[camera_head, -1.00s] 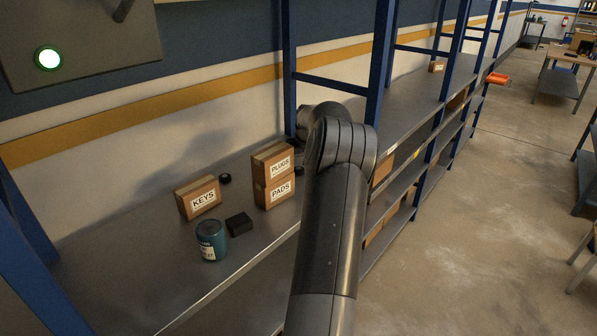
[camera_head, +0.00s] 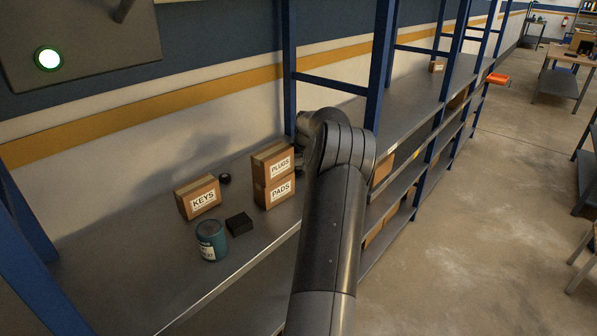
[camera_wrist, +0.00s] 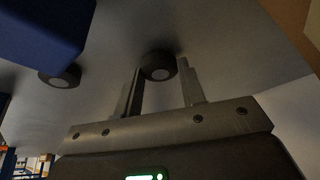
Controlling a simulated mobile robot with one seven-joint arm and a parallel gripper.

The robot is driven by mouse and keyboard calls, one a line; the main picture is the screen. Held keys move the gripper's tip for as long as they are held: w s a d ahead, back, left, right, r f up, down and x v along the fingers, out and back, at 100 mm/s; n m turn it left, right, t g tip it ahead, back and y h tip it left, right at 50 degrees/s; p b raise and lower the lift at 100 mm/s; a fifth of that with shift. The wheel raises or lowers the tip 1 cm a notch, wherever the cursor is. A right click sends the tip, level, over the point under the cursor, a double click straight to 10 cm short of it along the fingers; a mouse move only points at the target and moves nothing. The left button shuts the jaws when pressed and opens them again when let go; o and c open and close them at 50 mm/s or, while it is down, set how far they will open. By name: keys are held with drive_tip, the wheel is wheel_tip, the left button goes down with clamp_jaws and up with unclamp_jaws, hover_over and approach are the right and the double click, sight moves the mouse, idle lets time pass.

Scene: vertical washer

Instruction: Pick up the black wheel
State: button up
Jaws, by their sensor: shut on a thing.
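A black wheel (camera_wrist: 158,66) shows in the wrist view between the two fingertips of my gripper (camera_wrist: 160,78). My gripper is shut on it, and the wheel is close to the grey shelf surface; I cannot tell whether it still touches it. A second round black wheel (camera_wrist: 61,76) lies to the left in the wrist view, apart from the fingers. In the head view a small round black wheel (camera_head: 225,178) lies on the shelf behind the boxes. My fingers and the held wheel are hidden behind my arm in the head view.
The metal shelf (camera_head: 125,285) holds a KEYS box (camera_head: 199,196), a PLUGS box (camera_head: 273,161) on a PADS box (camera_head: 273,189), a black block (camera_head: 239,224) and a teal can (camera_head: 211,240). A blue post (camera_head: 379,65) stands close to my arm. The shelf's front left is clear.

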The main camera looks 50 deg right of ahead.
sight(299, 169)
drive_tip(key=shift+r, duration=0.1)
drive_tip(key=shift+r, duration=0.6)
wheel_tip(299, 169, up, 3)
drive_tip(key=s+d+r, duration=0.2)
drive_tip(key=s+r, duration=0.4)
drive_tip(key=s, duration=0.5)
drive_tip(key=shift+s+d+r, duration=0.2)
drive_tip(key=shift+s+r, duration=0.05)
drive_tip(key=shift+r, duration=0.05)
